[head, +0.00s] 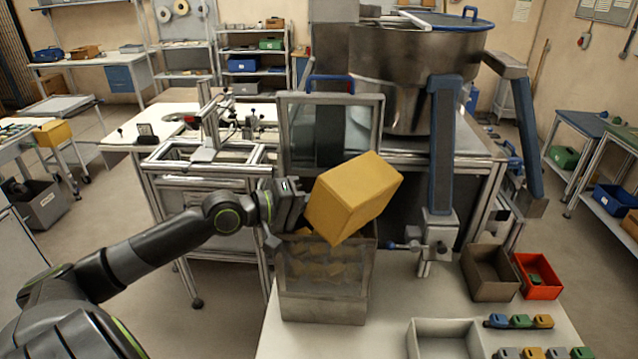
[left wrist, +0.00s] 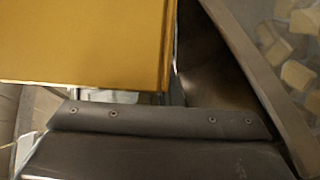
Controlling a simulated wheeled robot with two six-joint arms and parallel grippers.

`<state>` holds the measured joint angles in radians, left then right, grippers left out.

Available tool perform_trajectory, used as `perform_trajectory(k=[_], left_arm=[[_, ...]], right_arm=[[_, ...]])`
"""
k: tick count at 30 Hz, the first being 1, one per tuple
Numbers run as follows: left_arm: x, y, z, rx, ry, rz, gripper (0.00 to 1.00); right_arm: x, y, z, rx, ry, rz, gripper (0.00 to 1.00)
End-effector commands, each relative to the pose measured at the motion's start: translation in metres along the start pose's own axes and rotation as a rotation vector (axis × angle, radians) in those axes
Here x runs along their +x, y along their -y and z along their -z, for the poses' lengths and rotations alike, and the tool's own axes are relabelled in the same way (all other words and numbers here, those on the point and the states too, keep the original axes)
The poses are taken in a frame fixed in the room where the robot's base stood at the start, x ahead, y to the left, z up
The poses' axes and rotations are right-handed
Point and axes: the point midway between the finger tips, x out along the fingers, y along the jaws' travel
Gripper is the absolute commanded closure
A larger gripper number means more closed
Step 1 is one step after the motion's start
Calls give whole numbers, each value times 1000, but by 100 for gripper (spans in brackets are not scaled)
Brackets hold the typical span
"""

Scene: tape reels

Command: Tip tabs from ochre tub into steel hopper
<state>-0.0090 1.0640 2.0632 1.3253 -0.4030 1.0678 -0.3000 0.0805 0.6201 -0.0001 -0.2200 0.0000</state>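The ochre tub (head: 352,200) is tilted in the air above the steel hopper (head: 322,308), its base raised toward the upper right. My left gripper (head: 294,204) is shut on the tub at its left side. The tub's mouth and contents are hidden from the head view. Tan tabs (head: 318,270) show behind the hopper's front window. In the left wrist view, the tub's wall (left wrist: 80,40) fills the upper left. The hopper's edge (left wrist: 262,75) runs down the right, with tabs (left wrist: 296,73) beside it. My right gripper is not in view.
A framed clear panel (head: 380,110) stands behind the hopper, near a large steel bowl (head: 400,75) on blue-grey legs. Right of the hopper on the white table are a brown bin (head: 490,275), a red bin (head: 540,290), a grey tray (head: 445,348) and several small coloured blocks.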

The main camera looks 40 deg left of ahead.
Motion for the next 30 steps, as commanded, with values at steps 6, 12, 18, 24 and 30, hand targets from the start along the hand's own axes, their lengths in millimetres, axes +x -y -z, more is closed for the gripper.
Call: perform_trajectory(k=[6,12,18,24,30], left_arm=[[-2,-13,5,213,-8,97,100],[-2,-18,7,469,-18,217,100],[-3,-25,9,724,-27,342,100],[-4,-30,11,960,-34,460,100],[-5,-33,12,1128,-35,546,100]], right_arm=[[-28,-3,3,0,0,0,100],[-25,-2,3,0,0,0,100],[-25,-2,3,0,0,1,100],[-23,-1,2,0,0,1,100],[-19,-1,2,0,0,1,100]])
